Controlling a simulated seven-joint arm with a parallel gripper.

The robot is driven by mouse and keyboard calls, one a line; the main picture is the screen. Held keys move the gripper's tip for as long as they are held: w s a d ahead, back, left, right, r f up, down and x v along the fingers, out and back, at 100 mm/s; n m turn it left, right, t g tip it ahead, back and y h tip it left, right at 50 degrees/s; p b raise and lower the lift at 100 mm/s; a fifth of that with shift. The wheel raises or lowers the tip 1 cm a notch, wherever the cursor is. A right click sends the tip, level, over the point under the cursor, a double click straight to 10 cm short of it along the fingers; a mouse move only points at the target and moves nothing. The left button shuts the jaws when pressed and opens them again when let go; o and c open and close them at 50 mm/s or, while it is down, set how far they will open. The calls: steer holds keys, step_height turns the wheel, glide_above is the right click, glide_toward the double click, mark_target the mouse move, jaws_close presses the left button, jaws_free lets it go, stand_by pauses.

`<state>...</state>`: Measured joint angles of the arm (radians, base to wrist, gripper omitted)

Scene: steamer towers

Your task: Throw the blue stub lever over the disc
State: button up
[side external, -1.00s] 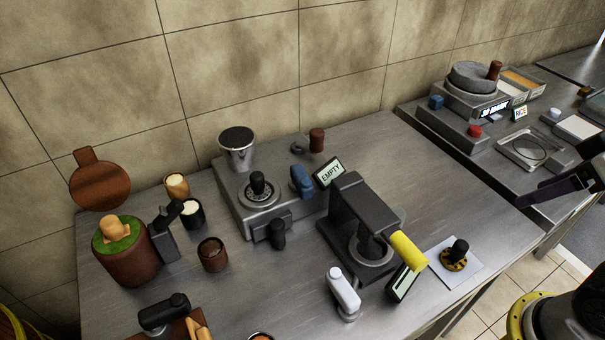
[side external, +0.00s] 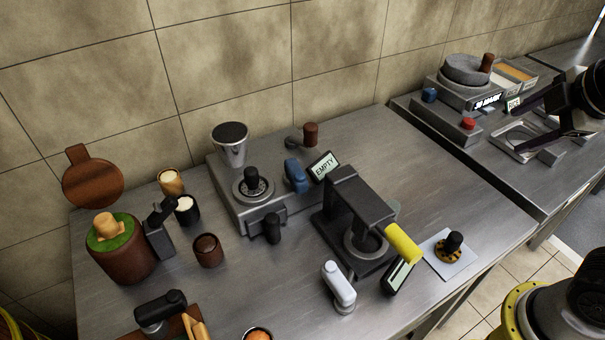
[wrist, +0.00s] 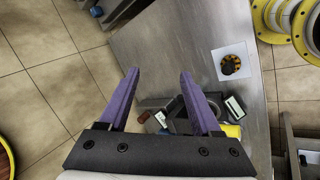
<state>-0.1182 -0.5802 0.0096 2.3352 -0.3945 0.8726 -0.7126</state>
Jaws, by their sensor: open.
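The blue stub lever (side external: 296,176) stands on the right part of a grey metal machine, in the side external view. A round metal disc (side external: 240,194) with a black knob (side external: 252,181) at its middle lies on the same machine, just left of the lever. My gripper (side external: 522,127) is at the far right, over the second counter and well away from the lever. Its purple fingers are apart and empty in the wrist view (wrist: 160,74). I cannot make out the blue lever or the disc clearly in the wrist view.
A black press with a yellow handle (side external: 403,243) stands right of the machine. An EMPTY sign (side external: 322,166) is close behind the lever. A metal cup (side external: 231,149) is behind the disc. A white lever (side external: 339,287) stands in front. The counter's back right is clear.

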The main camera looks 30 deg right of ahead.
steer(key=w+a+n+t, duration=0.2)
steer(key=w+a+n, duration=1)
steer(key=w+n, duration=0.25)
steer(key=n+y, duration=0.1)
steer(key=n, duration=0.7)
glide_toward(299, 176)
steer(key=x, duration=1)
steer(key=shift+w+f, duration=0.1)
steer(key=shift+w, duration=0.05)
jaws_close()
